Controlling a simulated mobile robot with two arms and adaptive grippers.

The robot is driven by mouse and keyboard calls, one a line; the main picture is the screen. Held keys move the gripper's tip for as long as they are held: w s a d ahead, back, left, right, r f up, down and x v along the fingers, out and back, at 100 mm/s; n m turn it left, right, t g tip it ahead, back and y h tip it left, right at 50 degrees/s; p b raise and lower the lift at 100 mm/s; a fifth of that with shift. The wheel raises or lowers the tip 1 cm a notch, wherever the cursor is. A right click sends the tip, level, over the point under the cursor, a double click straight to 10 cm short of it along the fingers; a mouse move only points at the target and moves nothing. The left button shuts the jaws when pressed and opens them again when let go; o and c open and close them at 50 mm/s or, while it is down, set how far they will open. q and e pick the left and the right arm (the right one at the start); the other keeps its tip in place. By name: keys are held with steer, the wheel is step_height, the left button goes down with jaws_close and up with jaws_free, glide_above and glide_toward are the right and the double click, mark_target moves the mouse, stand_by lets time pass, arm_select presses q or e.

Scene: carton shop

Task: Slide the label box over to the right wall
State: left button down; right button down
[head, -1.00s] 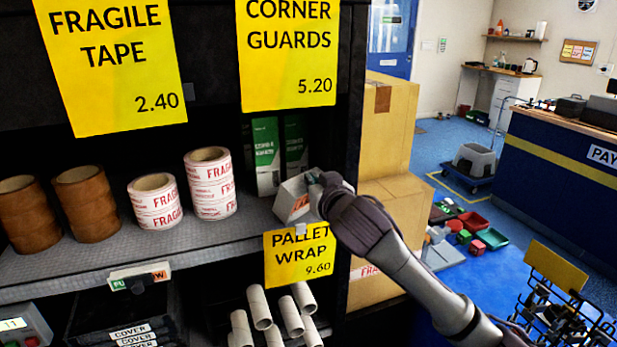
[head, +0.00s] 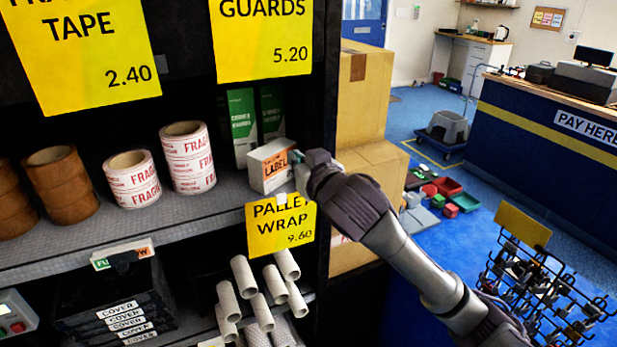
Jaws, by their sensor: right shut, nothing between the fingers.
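The label box (head: 268,167) is a small white carton with an orange and black "LABEL" print. It stands on the grey shelf near its front edge, in front of the green boxes. My right gripper (head: 303,168) is shut, with nothing held, at the right side of the label box, close to or touching it; I cannot tell which. The right wall (head: 318,110) of the shelf is a dark upright panel behind and beside my gripper, which partly hides it. My left gripper is not in view.
Fragile tape rolls (head: 188,157) and brown tape rolls (head: 62,184) stand to the left on the shelf. Green boxes (head: 242,122) stand behind the label box. A yellow pallet wrap sign (head: 280,224) hangs below the shelf edge. Cardboard cartons (head: 362,95) are stacked right of the shelf.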

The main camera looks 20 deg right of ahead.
steer(key=s, duration=0.5)
steer(key=shift+s+d+b, duration=0.25)
steer(key=shift+s+b, duration=0.1)
steer(key=shift+s, duration=0.05)
